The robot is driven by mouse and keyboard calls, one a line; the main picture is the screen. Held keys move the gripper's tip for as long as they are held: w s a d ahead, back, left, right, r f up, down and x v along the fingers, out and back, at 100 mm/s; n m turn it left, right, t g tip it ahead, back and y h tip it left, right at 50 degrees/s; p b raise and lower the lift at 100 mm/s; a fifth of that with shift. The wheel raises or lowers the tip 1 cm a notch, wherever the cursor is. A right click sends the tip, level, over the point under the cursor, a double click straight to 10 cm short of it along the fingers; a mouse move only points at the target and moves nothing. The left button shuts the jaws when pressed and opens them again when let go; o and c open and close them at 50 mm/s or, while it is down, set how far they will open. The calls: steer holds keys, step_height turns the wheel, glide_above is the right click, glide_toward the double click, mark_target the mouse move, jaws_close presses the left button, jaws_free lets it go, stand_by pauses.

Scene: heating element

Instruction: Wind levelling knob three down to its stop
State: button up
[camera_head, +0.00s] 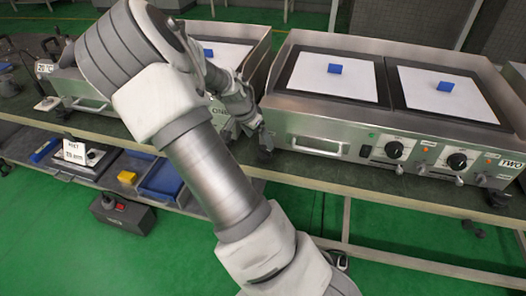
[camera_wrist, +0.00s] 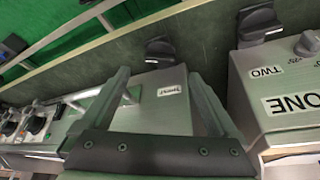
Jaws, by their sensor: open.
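My gripper (camera_wrist: 158,74) is open in the wrist view, its two fingers apart with nothing held. A black knob (camera_wrist: 160,48) stands just beyond the fingertips, in the gap between them in the picture. The steel face beside it carries a small white label (camera_wrist: 170,90), too blurred to read surely; this may be levelling knob three. A second black knob (camera_wrist: 258,22) is at upper right, by a label reading TWO (camera_wrist: 265,72). In the head view, my gripper (camera_head: 250,122) is low between the two griddles, partly hidden by my arm. A dark knob (camera_head: 265,143) shows beside it.
The right griddle (camera_head: 321,112), labelled TWO, carries white sheets with blue blocks and has black dials (camera_head: 395,149) in front. The left griddle (camera_head: 262,58) stands close by. A lower shelf holds a blue tray (camera_head: 160,181).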

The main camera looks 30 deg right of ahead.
mark_target(265, 149)
steer(key=b+x, duration=0.1)
steer(key=x, duration=0.5)
steer(key=shift+b, duration=0.4)
steer(key=c, duration=1.4)
steer(key=n, duration=0.1)
steer(key=n+t+b, duration=0.1)
steer(key=shift+s+d+f+n, duration=0.1)
steer(key=shift+s+d+n, duration=0.05)
steer(key=shift+n, duration=0.15)
steer(key=shift+n+t+y+b, duration=0.3)
steer(key=shift+n+b, duration=0.5)
steer(key=shift+n, duration=0.2)
